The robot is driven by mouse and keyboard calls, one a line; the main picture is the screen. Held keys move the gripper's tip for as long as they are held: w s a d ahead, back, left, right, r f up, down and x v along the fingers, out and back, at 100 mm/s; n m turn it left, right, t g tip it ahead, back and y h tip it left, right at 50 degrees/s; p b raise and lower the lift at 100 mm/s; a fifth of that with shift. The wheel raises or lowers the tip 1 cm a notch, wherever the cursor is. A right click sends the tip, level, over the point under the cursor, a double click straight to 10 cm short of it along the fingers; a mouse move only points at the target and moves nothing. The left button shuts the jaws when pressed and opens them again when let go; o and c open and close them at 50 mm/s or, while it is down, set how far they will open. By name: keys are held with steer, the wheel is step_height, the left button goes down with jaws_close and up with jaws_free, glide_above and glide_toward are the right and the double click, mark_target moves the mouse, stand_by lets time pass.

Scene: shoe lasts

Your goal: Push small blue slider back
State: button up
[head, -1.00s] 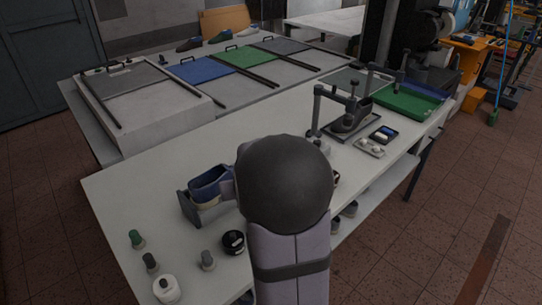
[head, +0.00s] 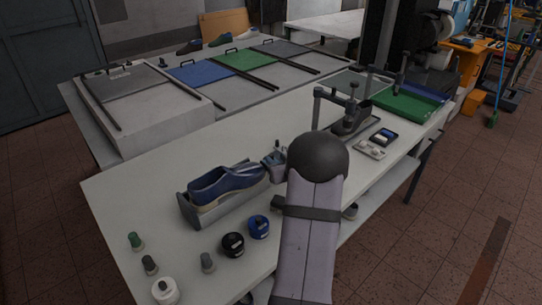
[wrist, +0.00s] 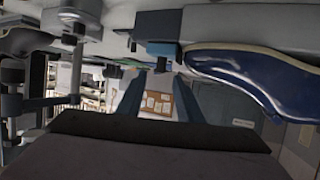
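A small blue piece sits in a dark frame (head: 384,135) on the near bench, beside a plate with white knobs (head: 370,149). A larger blue panel (head: 200,71) with a handle lies between dark rails on the back table. I cannot tell for sure which is the small blue slider.
A blue shoe (head: 226,184) rests in a grey holder left of my arm; it also shows in the wrist view (wrist: 265,75). A clamp stand (head: 350,105) stands behind my arm. Several knobs and round pots, including a blue-topped one (head: 258,227), stand at the front left.

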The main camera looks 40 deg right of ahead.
mark_target(272, 156)
steer(key=shift+p+x, duration=0.85)
steer(key=shift+x, duration=2.55)
jaws_close()
